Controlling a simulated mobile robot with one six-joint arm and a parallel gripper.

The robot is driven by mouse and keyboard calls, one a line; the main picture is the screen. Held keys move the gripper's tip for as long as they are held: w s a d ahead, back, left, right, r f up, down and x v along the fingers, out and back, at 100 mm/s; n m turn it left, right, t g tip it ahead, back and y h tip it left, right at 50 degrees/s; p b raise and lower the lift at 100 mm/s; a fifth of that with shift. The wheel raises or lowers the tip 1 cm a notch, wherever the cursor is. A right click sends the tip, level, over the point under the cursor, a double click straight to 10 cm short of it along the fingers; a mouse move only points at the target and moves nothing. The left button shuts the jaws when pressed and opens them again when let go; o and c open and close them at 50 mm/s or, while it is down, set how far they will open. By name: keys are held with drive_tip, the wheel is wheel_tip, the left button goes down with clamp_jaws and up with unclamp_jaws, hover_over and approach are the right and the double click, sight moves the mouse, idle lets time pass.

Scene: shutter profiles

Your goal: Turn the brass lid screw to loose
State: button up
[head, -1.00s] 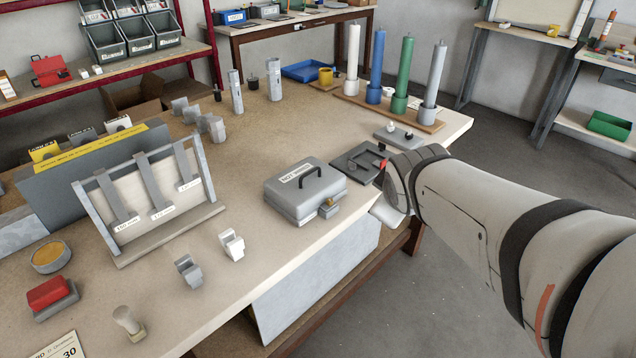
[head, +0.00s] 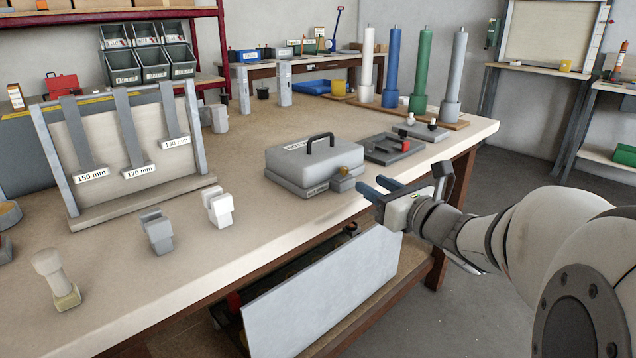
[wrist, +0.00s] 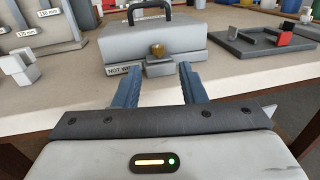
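The grey box (head: 312,165) with a black handle sits near the front edge of the bench. The brass lid screw (head: 343,171) is on a small grey block at the box's front; in the wrist view the screw (wrist: 158,50) shows just beyond and between my fingertips. My gripper (head: 370,188) is off the bench's front edge with its blue fingers pointing at the screw. In the wrist view my gripper (wrist: 157,72) is open, with nothing between the fingers. The fingers look apart from the screw.
A dark tray (head: 385,150) with small parts lies right of the box. Grey and white clips (head: 217,207) stand to the left. A rack of labelled strips (head: 125,140) stands further left. Coloured posts (head: 418,70) stand at the back right. The bench around the box is mostly clear.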

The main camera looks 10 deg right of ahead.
sight(346, 171)
drive_tip(key=shift+n, duration=0.3)
drive_tip(key=x, duration=0.7)
drive_tip(key=shift+w+a+f+b, duration=0.1)
drive_tip(key=shift+w+a+b, duration=0.2)
drive_tip(key=shift+a+b, duration=0.05)
clamp_jaws()
